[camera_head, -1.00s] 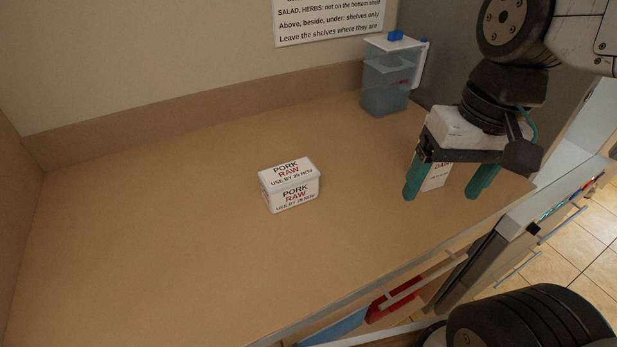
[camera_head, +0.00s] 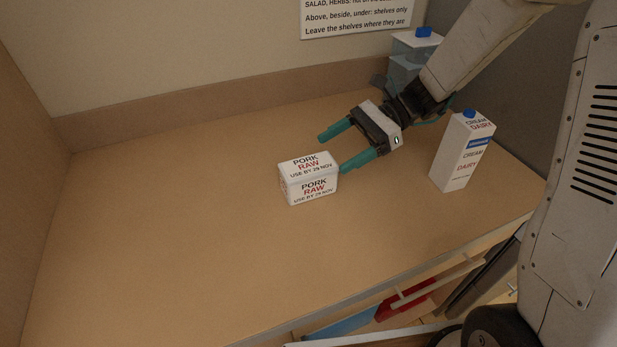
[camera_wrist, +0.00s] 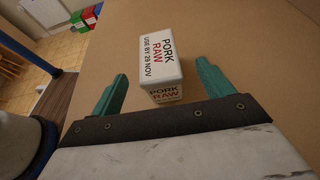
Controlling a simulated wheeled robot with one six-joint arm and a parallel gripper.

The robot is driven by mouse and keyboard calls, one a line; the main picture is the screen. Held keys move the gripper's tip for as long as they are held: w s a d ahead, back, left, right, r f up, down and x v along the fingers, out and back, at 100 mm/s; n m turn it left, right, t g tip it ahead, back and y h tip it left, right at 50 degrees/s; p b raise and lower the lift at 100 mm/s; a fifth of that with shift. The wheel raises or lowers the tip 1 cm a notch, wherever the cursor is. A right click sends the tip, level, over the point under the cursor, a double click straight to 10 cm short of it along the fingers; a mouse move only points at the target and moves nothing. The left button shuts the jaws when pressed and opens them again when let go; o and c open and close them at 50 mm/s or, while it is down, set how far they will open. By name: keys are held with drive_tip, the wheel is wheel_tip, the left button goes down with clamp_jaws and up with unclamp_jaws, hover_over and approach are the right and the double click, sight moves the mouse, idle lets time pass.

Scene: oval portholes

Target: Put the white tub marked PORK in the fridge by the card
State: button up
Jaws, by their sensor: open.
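The white tub marked PORK RAW, use by 29 Nov (camera_head: 309,179), stands upright on the brown counter. My gripper (camera_head: 333,152) has teal fingers, is open and empty, and is just behind and to the right of the tub in the head view. In the wrist view the tub (camera_wrist: 160,60) lies ahead of the fingers, roughly between their lines. I cannot tell whether a finger touches it. The card (camera_head: 355,17) is on the back wall, its upper part cut off. The fridge cannot be made out for certain.
A white cream carton (camera_head: 462,152) stands on the counter at the right. A clear bluish jug (camera_head: 404,68) stands behind my arm at the back. The counter (camera_head: 170,230) is clear on the left and in front. Red and blue items show below its front edge.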

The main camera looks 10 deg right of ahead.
sight(312, 164)
drive_tip(key=x, duration=0.7)
drive_tip(key=shift+s+a, duration=0.2)
drive_tip(key=shift+a, duration=0.1)
drive_tip(key=shift+r, duration=0.1)
drive_tip(key=c, duration=1.4)
